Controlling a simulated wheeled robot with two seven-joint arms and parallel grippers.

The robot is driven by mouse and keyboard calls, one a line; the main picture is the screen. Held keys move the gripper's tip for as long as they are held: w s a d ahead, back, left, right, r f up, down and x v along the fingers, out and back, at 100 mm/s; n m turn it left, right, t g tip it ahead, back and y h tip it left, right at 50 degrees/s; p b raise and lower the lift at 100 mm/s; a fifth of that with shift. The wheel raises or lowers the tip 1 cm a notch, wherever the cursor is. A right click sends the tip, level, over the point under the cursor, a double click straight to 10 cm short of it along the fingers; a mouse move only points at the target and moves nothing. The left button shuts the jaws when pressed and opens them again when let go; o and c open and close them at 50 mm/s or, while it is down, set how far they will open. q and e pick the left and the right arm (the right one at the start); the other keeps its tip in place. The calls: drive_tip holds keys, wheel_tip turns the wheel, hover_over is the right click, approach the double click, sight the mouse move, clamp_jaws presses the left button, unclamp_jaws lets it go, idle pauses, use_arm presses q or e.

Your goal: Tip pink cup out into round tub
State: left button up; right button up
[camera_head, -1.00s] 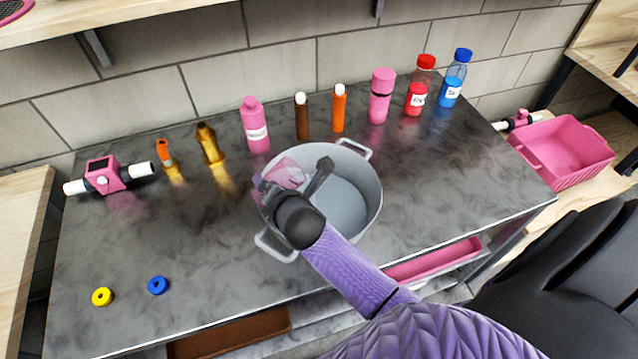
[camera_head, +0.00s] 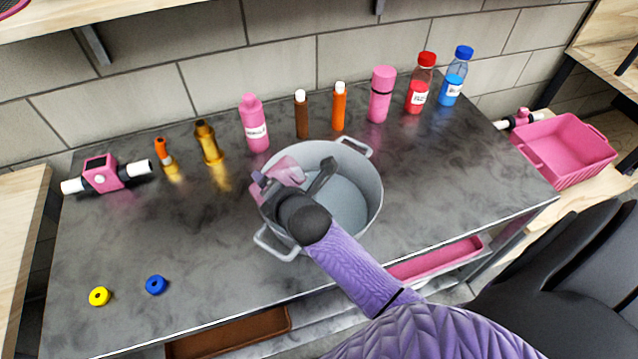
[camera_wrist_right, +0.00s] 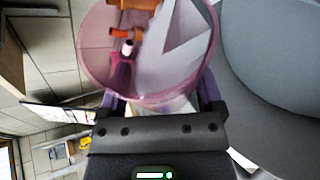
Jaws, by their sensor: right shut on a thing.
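The round tub (camera_head: 352,208) is grey with two handles and stands at the middle of the counter. It also fills the right side of the right wrist view (camera_wrist_right: 285,50). The pink cup (camera_head: 287,171) is see-through and is over the tub's left part, tilted. In the right wrist view the cup (camera_wrist_right: 95,45) sits between the fingers. My right gripper (camera_wrist_right: 160,98) is shut on it. The gripper's dark wrist partly hides the cup and the tub's near left rim in the head view. I cannot tell what is in the cup. My left gripper is not in view.
Several bottles, among them a pink one (camera_head: 254,124) and a red one (camera_head: 419,85), stand along the wall behind the tub. A pink pipe device (camera_head: 104,174) lies at left. Yellow (camera_head: 100,296) and blue (camera_head: 156,285) rings lie front left. The counter's left middle is clear.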

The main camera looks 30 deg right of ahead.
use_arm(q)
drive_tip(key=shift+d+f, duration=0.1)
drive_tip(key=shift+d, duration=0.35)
use_arm(e)
drive_tip(key=shift+r, duration=0.2)
drive_tip(key=shift+r+m+y, duration=0.1)
drive_tip(key=shift+m+y, duration=0.2)
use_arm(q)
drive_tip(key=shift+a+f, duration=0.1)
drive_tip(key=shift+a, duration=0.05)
use_arm(e)
drive_tip(key=shift+r+b, duration=0.1)
drive_tip(key=shift+b, duration=0.2)
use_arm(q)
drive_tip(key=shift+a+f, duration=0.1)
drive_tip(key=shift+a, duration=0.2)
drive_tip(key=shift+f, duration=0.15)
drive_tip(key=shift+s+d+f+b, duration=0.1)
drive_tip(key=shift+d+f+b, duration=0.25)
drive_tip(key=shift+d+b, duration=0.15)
use_arm(e)
drive_tip(key=shift+m+y, duration=0.3)
drive_tip(key=shift+y, duration=0.1)
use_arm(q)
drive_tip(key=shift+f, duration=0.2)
use_arm(e)
drive_tip(key=shift+t, duration=0.3)
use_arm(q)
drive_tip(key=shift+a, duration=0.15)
